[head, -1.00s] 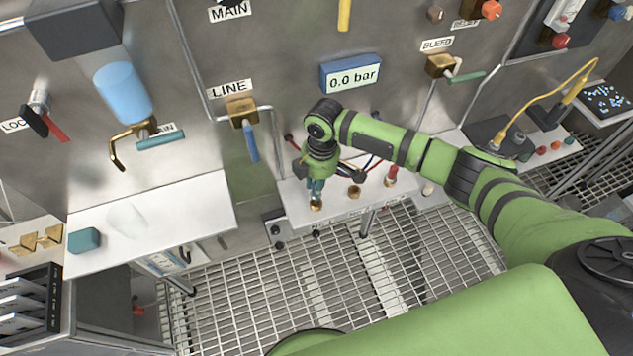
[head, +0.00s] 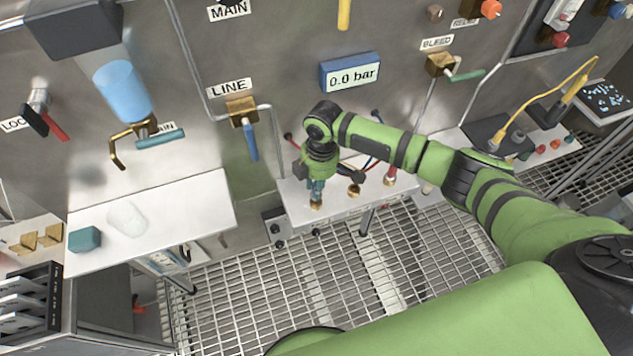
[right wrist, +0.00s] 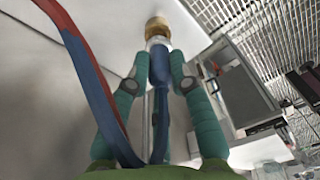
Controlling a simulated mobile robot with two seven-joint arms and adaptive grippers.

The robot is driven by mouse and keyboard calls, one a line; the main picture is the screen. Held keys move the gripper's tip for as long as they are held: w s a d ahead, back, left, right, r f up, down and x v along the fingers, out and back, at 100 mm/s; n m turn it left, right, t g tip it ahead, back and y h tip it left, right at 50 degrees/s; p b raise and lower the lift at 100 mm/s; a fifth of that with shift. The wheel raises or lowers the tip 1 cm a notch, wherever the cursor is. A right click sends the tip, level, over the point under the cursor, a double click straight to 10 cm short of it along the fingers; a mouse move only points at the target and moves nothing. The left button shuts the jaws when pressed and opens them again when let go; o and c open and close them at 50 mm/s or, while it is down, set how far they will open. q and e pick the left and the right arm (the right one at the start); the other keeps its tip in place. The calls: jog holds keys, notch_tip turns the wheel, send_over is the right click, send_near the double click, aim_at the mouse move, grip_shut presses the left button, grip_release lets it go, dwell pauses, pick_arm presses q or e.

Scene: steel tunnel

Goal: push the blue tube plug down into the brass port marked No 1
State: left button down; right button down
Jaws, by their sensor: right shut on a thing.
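My right gripper (head: 316,187) points down at the left end of the white shelf, right above a brass port (head: 316,206). In the right wrist view its two teal fingers (right wrist: 160,75) are shut on the blue tube plug (right wrist: 160,66). The plug's pale front end lines up with the brass port (right wrist: 157,26) and appears to meet it; how deep it sits I cannot tell. The fingers hide the plug in the head view. The No 1 marking is not readable. My left gripper is not in view.
Another brass port (head: 354,190) and a red plug (head: 389,178) stand to the right on the white shelf (head: 292,198). Red and blue tubes (right wrist: 85,70) run close by the right gripper. The gauge (head: 350,73) reads 0.0 bar.

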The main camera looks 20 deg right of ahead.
jog(key=shift+f+b, duration=0.6)
jog(key=shift+f, duration=0.55)
jog(key=c, duration=1)
grip_release()
jog(key=r, duration=1.2)
jog(key=shift+d, duration=0.4)
